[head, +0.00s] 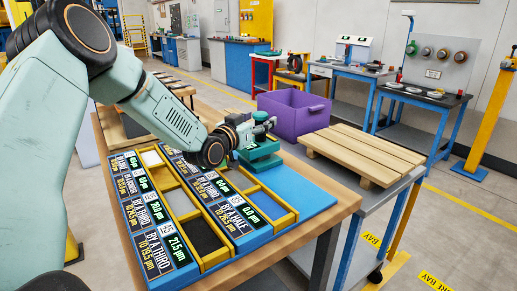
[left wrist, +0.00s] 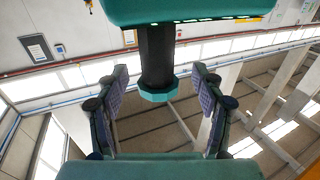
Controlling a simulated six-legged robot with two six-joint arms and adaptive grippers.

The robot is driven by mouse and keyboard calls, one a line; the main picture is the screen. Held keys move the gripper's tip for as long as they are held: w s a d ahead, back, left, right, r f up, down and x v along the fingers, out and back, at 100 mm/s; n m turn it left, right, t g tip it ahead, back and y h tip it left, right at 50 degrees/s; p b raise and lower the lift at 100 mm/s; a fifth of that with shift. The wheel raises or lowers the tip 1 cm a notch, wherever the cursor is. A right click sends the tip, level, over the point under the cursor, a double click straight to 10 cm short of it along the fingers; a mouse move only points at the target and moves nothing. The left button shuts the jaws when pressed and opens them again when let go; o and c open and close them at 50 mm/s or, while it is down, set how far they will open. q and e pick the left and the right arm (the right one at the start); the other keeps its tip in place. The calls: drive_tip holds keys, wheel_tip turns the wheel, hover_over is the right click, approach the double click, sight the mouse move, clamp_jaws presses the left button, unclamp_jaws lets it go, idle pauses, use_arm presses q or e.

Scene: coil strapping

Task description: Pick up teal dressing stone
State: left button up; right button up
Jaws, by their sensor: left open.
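The teal dressing stone (head: 264,162) shows in the head view as a teal block at the far end of the blue mat, directly below my left gripper (head: 258,126). In the left wrist view it is a teal block (left wrist: 190,11) at the top edge, with a dark post (left wrist: 157,55) and a teal cap. My left gripper (left wrist: 163,105) is open, its two padded fingers on either side of the post with gaps on both sides. Whether the stone touches the mat is partly hidden. My right gripper is not in view.
A yellow-edged tray (head: 202,262) with grey and dark compartments and printed labels lies on the wooden bench (head: 345,198). The blue mat (head: 300,190) is bare in front of the stone. A slatted wooden pallet (head: 365,153) and a purple bin (head: 293,113) stand to the right.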

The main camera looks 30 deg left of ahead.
use_arm(q)
drive_tip(key=shift+w+d, duration=0.15)
drive_tip(key=shift+w, duration=0.4)
drive_tip(key=shift+s+r, duration=0.1)
drive_tip(key=shift+s, duration=0.1)
drive_tip(key=shift+c, duration=0.7)
drive_tip(key=shift+w, duration=0.15)
drive_tip(key=c, duration=0.5)
clamp_jaws()
drive_tip(key=shift+r, duration=0.15)
